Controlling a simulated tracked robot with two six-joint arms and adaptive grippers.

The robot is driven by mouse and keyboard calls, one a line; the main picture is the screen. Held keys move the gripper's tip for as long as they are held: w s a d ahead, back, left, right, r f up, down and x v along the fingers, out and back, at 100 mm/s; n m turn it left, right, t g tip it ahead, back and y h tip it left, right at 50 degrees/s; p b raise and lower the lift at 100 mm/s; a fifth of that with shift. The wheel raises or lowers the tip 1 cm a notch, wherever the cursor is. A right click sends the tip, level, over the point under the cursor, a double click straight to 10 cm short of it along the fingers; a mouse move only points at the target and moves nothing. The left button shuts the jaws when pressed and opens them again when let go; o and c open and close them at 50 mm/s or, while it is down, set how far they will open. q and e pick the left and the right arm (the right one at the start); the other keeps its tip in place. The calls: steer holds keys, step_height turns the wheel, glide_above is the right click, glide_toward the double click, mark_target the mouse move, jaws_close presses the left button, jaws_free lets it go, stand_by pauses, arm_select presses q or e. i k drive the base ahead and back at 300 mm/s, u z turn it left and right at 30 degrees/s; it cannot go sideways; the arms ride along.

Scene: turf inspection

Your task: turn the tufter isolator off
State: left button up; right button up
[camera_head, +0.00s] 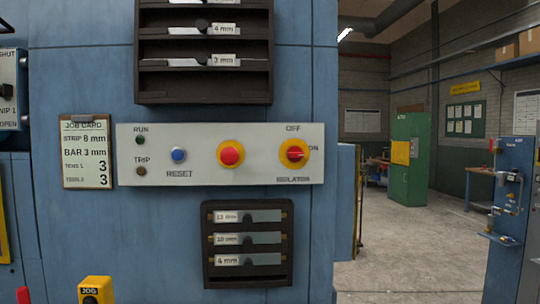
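The isolator (295,154) is a red rotary knob on a yellow disc at the right end of a pale control panel (205,177). OFF is printed above it, ON to its right and ISOLATOR below. Its handle appears to lie level, toward ON. Neither of my grippers shows in the head view, and nothing covers the knob.
The panel also holds a red button on yellow (230,154), a blue reset button (179,155) and RUN and TRIP lamps. A job card (87,153) hangs left. Dark racks sit above (204,89) and below (248,217). Open floor (400,250) lies right.

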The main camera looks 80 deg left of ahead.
mark_target(295, 154)
steer(key=u, duration=0.05)
steer(key=i, duration=0.2)
steer(key=u, duration=2.65)
steer(key=k, duration=0.6)
steer(key=u, duration=0.15)
steer(key=i, duration=0.6)
steer(key=z, duration=0.15)
steer(key=k, duration=0.5)
steer(key=u, duration=0.25)
steer(key=i, duration=0.15)
steer(key=z, duration=0.15)
